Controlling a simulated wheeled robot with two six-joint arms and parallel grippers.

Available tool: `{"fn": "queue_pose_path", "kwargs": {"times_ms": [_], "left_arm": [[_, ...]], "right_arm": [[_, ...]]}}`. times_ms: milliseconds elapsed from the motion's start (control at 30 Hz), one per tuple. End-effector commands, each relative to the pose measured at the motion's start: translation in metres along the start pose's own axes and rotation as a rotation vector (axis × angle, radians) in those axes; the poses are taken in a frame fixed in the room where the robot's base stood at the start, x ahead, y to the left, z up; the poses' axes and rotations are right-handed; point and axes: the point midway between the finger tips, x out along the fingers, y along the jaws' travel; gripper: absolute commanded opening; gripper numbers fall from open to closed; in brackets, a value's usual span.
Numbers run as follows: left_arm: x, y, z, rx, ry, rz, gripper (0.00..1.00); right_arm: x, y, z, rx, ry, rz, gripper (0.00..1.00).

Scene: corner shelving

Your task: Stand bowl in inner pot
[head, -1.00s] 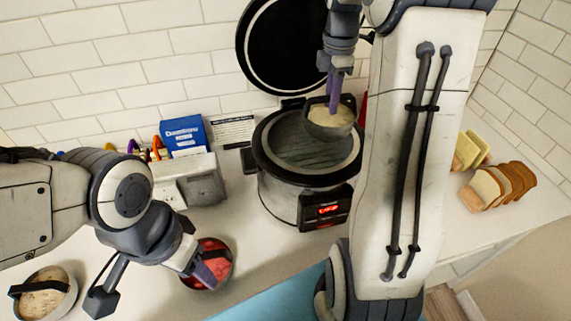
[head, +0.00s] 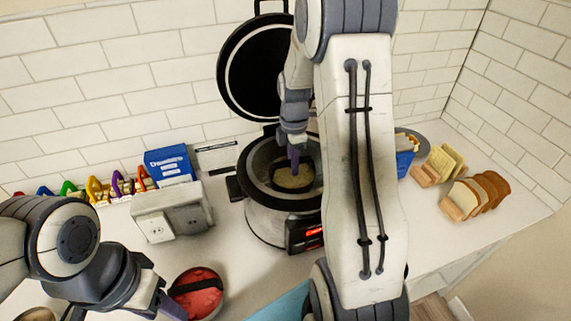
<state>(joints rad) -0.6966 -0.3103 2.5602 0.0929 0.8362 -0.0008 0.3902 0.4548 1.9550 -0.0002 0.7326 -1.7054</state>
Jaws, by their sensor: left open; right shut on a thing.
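The cooker (head: 262,221) stands on the counter with its lid open, and its dark inner pot (head: 262,163) faces up. My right gripper (head: 294,163) reaches down into the mouth of the pot and is shut on a small dark bowl (head: 292,180) with beige contents. The bowl looks level inside the pot's opening, towards its right side. I cannot tell whether it touches the pot's floor. My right arm hides the cooker's right side. My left gripper (head: 172,308) is open at the bottom left, near a round container with red contents (head: 198,294).
The raised black lid (head: 248,70) stands behind the pot. A grey-white box (head: 172,212), a blue box (head: 170,163) and coloured clips (head: 95,188) are at the left. Bread slices (head: 485,190) and a blue container (head: 404,158) are at the right.

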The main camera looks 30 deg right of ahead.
Motion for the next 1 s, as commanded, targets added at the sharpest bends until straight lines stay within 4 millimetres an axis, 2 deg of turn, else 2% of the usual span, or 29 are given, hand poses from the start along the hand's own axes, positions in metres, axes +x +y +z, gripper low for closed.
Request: {"fn": "queue_pose_path", "kwargs": {"times_ms": [367, 400, 433, 467, 767, 867, 1000], "left_arm": [[0.003, 0.0, 0.0, 0.0, 0.0, 0.0, 0.5], [0.002, 0.0, 0.0, 0.0, 0.0, 0.0, 0.5], [0.002, 0.0, 0.0, 0.0, 0.0, 0.0, 0.5], [0.002, 0.0, 0.0, 0.0, 0.0, 0.0, 0.5], [0.001, 0.0, 0.0, 0.0, 0.0, 0.0, 0.5], [0.001, 0.0, 0.0, 0.0, 0.0, 0.0, 0.5], [0.007, 0.0, 0.0, -0.001, 0.0, 0.0, 0.5]], "right_arm": [[0.004, 0.001, -0.001, -0.002, 0.0, 0.003, 0.0], [0.004, 0.001, -0.001, -0.002, 0.0, 0.001, 0.38], [0.004, 0.001, -0.001, -0.002, 0.0, 0.001, 0.49], [0.004, 0.001, -0.001, -0.002, 0.0, 0.001, 0.52], [0.002, 0.001, -0.001, -0.002, 0.0, 0.001, 0.52], [-0.003, 0.001, -0.001, -0.002, 0.0, 0.003, 0.52], [-0.025, 0.002, -0.001, -0.002, -0.001, 0.008, 0.52]]}}
